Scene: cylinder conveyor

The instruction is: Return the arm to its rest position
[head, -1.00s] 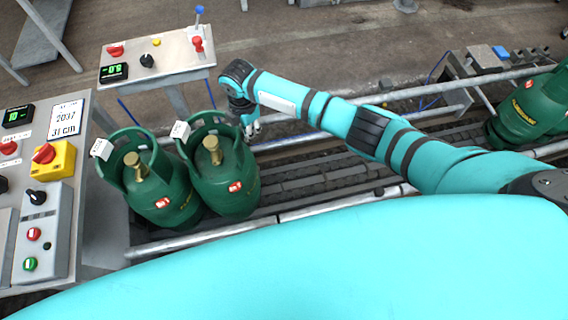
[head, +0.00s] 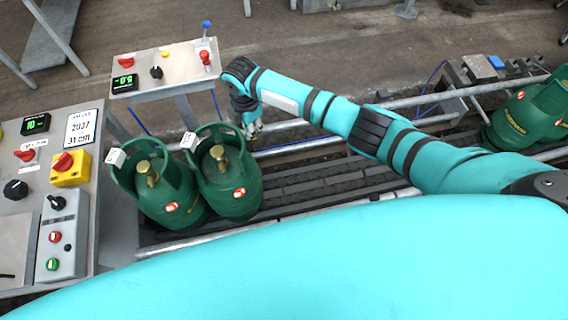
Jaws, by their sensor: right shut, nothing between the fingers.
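My right arm reaches in from the right across the conveyor (head: 310,183). Its gripper (head: 254,131) points down, just right of and behind the nearer-right green gas cylinder (head: 232,186). The gripper is small in view, shut and empty. A second green cylinder (head: 172,200) stands upright beside the first, on its left. Both have brass valves and a white tag on the collar. My left gripper is not in view.
A control panel (head: 50,190) with knobs and buttons stands at the left. A smaller console (head: 170,70) with a red lever is behind the cylinders. More green cylinders (head: 520,115) stand at the right end. Metal rails (head: 300,143) edge the conveyor, whose middle is clear.

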